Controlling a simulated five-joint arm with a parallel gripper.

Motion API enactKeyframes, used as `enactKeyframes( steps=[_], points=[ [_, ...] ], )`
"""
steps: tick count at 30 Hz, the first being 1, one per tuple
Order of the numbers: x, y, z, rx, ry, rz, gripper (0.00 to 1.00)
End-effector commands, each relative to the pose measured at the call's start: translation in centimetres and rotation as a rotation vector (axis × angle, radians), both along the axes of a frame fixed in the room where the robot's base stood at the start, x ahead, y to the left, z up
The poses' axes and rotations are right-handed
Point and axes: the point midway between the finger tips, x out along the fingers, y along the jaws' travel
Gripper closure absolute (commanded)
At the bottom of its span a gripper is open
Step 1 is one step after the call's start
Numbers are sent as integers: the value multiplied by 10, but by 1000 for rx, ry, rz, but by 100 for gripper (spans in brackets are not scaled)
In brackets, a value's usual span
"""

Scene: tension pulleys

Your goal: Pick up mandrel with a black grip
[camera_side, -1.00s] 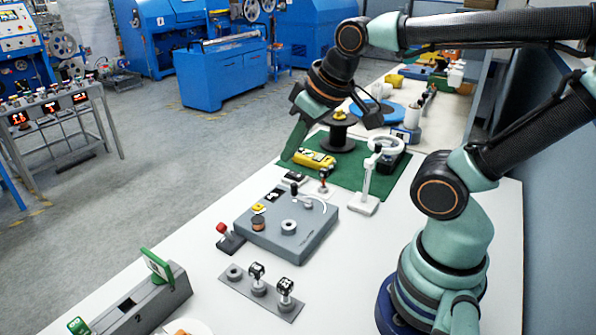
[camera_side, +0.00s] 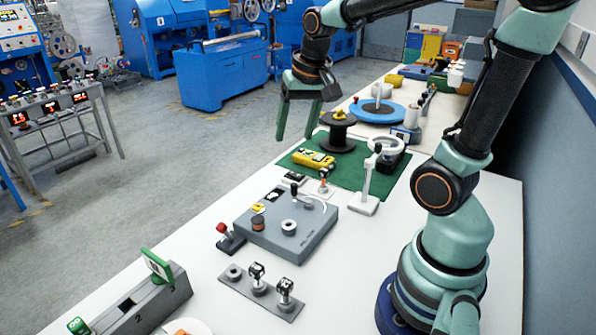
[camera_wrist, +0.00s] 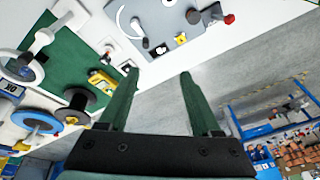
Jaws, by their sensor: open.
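My gripper (camera_side: 294,136) is open and empty, high above the far left edge of the table, near the green mat. Its two green fingers also show apart in the wrist view (camera_wrist: 159,78). Two black-topped pieces with white markings, (camera_side: 257,279) and (camera_side: 285,294), stand upright on a grey plate (camera_side: 239,287) at the front, far from my gripper. A small black-gripped piece (camera_side: 294,190) stands at the back of the grey box (camera_side: 282,238). I cannot tell for sure which of these is the mandrel.
A black spool (camera_side: 338,133), a yellow meter (camera_side: 314,160) and a white magnifier stand (camera_side: 366,190) are on the green mat (camera_side: 385,185). A red-knobbed piece (camera_side: 226,234) stands left of the box.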

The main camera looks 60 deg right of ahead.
Motion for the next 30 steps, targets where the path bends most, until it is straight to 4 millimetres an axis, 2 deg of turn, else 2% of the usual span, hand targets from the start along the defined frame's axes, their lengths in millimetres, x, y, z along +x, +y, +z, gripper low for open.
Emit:
enactKeyframes(
  steps=[1, 9, 15, 18, 23, 30],
  points=[
    [6, -18, -8, 24, 32, -96, 35],
    [20, -104, -50, 134, 151, -586, 35],
    [17, -148, -81, 182, 208, -835, 35],
    [15, -158, -89, 193, 222, -895, 35],
    [14, -162, -104, 198, 229, -920, 35],
    [13, -161, -144, 197, 230, -916, 35]
  ],
)
